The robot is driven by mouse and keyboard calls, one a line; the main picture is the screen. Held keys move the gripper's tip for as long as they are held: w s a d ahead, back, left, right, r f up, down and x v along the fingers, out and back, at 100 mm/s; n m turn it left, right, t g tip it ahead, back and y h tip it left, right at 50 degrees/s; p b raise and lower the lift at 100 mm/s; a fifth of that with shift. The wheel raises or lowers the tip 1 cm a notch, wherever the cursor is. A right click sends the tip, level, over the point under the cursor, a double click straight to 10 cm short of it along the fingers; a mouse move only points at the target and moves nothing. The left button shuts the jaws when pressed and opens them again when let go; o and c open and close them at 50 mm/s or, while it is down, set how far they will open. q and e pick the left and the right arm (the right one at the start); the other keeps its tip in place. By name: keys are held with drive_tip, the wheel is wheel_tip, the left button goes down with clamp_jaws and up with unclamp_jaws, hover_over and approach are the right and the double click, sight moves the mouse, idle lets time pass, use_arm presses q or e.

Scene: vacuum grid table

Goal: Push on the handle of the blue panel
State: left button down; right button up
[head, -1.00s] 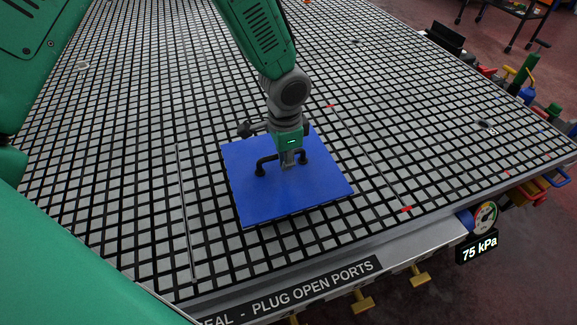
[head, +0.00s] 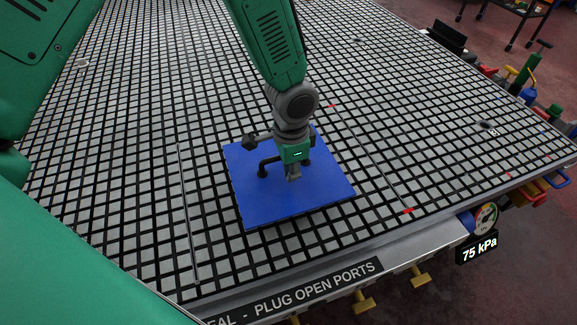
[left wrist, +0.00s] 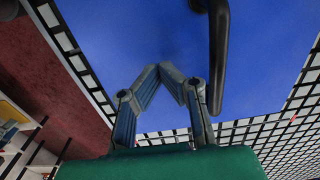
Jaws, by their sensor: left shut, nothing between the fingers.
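The blue panel (head: 262,204) lies flat on the grid table. Its black bar handle (head: 265,165) stands up near the panel's middle and is partly hidden by my left gripper. My left gripper (head: 293,177) points down over the panel, on the handle's side nearer the table's front edge. In the left wrist view its fingertips (left wrist: 161,69) are closed together and empty. The handle (left wrist: 219,60) shows to their right there, with a visible gap in the picture; contact cannot be told. My right gripper is out of view.
The gridded table (head: 110,215) is largely clear around the panel. Its front edge carries a label strip (head: 300,292), yellow valve handles (head: 362,303) and a gauge (head: 485,218) with a display reading 75 kPa. Coloured tools (head: 525,75) stand along the right edge.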

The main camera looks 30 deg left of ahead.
use_arm(q)
drive_tip(key=shift+s+d+r, duration=0.1)
drive_tip(key=shift+s+d, duration=0.05)
drive_tip(key=shift+d, duration=0.25)
drive_tip(key=shift+d+r+p, duration=0.15)
drive_tip(key=shift+r+p, duration=0.4)
drive_tip(key=shift+p, duration=0.05)
drive_tip(key=r+p, duration=0.2)
drive_tip(key=r, duration=0.1)
drive_tip(key=r+p, duration=0.1)
drive_tip(key=p, duration=0.1)
drive_tip(key=shift+a+r, duration=0.15)
drive_tip(key=shift+a, duration=0.15)
drive_tip(key=shift+d+r+p, duration=0.2)
drive_tip(key=shift+r+p, duration=0.2)
drive_tip(key=shift+r, duration=0.85)
drive_tip(key=shift+a, duration=0.1)
drive_tip(key=shift+f, duration=0.1)
